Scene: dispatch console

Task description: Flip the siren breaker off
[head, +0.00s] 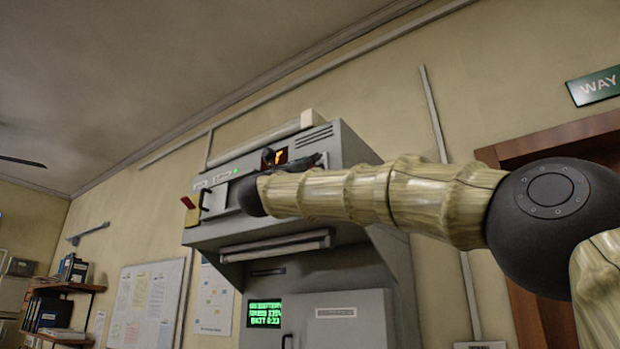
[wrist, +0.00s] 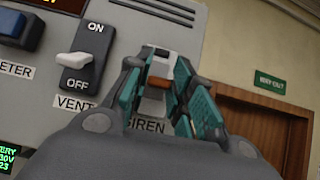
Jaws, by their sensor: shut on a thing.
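The siren breaker (wrist: 160,67) shows in the wrist view between my teal fingers, above the partly covered SIREN label (wrist: 147,127). Its ON and OFF marks are hidden, so I cannot tell which way its lever stands. My gripper (wrist: 166,68) is shut on the siren breaker. In the head view my gripper (head: 300,164) is at the front of the grey console (head: 345,150), mostly behind my arm, and the breaker is hidden there.
Left of the siren breaker is the VENT breaker (wrist: 82,61), with a white lever and ON and OFF marks. Farther left is a blue METER switch (wrist: 14,24). A green display (head: 265,313) is lower on the cabinet. A brown door frame (wrist: 265,115) stands to the right.

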